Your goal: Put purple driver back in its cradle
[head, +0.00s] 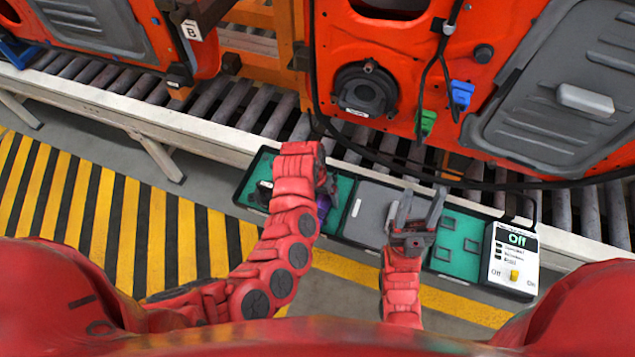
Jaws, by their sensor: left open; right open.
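A purple thing, apparently the purple driver (323,207), shows in part at the green left section of the tray (343,190). My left arm hides much of it. My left gripper (327,188) is open, right beside the purple thing. Whether they touch cannot be told. A dark shape (262,192) sits on the green section left of my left arm; I cannot tell if it is the cradle. My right gripper (420,207) is open and empty, fingers pointing away over the tray's middle.
A grey panel (370,212) lies in the tray's middle, and a green section (458,245) with recesses lies to the right. A white switch box reading "Off" (511,260) stands at the right end. Orange door panels (350,60) hang beyond the roller conveyor (210,100).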

